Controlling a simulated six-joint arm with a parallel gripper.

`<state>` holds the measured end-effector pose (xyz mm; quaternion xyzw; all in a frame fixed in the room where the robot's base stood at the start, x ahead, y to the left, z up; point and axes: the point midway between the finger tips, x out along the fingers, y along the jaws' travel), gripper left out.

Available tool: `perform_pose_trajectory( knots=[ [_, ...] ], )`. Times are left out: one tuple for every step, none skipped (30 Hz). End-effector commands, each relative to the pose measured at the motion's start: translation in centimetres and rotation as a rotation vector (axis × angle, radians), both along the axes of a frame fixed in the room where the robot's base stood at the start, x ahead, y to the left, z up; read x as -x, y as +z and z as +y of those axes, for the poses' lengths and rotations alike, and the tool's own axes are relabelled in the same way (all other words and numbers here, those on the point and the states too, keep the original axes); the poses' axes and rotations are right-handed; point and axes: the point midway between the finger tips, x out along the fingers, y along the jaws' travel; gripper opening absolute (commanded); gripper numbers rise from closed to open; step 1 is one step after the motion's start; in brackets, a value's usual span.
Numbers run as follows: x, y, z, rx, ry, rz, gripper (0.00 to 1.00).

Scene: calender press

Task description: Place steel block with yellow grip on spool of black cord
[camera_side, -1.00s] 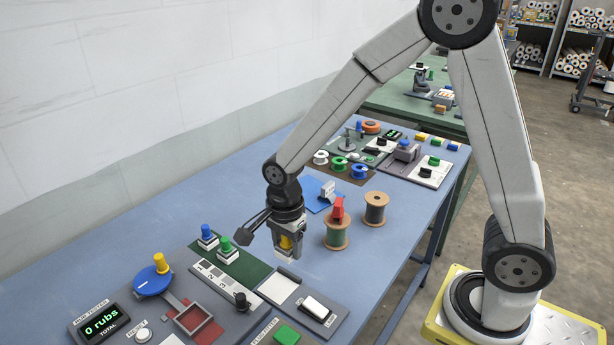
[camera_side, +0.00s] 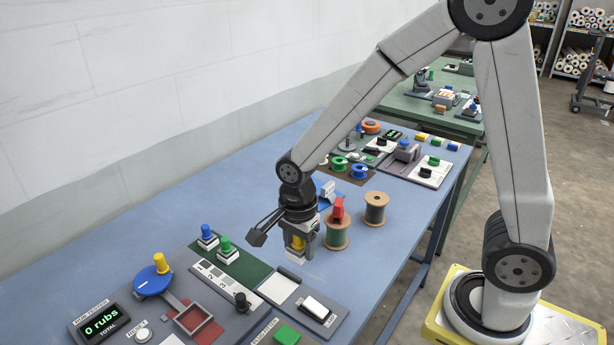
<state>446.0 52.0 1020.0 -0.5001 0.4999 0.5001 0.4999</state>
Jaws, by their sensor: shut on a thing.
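My gripper (camera_side: 298,242) is shut on the steel block with yellow grip (camera_side: 298,252) and holds it above the blue table, left of the spools. The yellow grip is between the fingers and the pale block shows below them. The spool of black cord (camera_side: 376,210) stands upright on the table, to the right and farther back, with its wooden top bare. The held block is apart from it.
A spool with dark green cord (camera_side: 337,236) stands between my gripper and the black cord spool, with a red-gripped block (camera_side: 337,210) on top. A blue piece with a grey bracket (camera_side: 326,192) lies behind. Front left holds a rub tester (camera_side: 104,322) and panels.

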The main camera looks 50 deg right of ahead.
Motion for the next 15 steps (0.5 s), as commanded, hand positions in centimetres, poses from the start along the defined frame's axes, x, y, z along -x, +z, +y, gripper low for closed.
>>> perform_pose_trajectory(
  knots=[
    [0.0,0.0,0.0,0.000,0.000,0.000,0.00],
    [0.0,0.0,0.0,0.000,-0.001,0.000,0.00],
    [0.0,0.0,-0.1,0.000,-0.003,-0.001,0.00],
    [0.0,0.1,-0.2,0.000,-0.004,-0.001,0.00],
    [0.0,0.1,-0.3,0.000,-0.007,-0.001,0.00],
    [0.0,0.1,-0.5,0.000,-0.012,-0.001,0.00],
    [-0.1,0.2,-0.6,0.000,-0.016,-0.001,0.00],
    [-0.1,0.3,-0.9,0.000,-0.022,-0.001,0.00],
    [-0.1,0.4,-1.3,0.000,-0.032,-0.001,0.00],
    [-0.1,0.5,-1.6,0.000,-0.040,-0.002,0.00],
    [-0.1,0.6,-1.9,0.000,-0.048,-0.002,0.00],
    [0.0,0.7,-2.5,0.000,-0.063,-0.002,0.00],
    [0.0,0.8,-3.0,0.000,-0.074,-0.002,0.00],
    [0.0,1.0,-3.5,0.000,-0.087,-0.002,0.00],
    [0.1,1.2,-4.2,0.000,-0.105,-0.003,0.00]
  ],
)
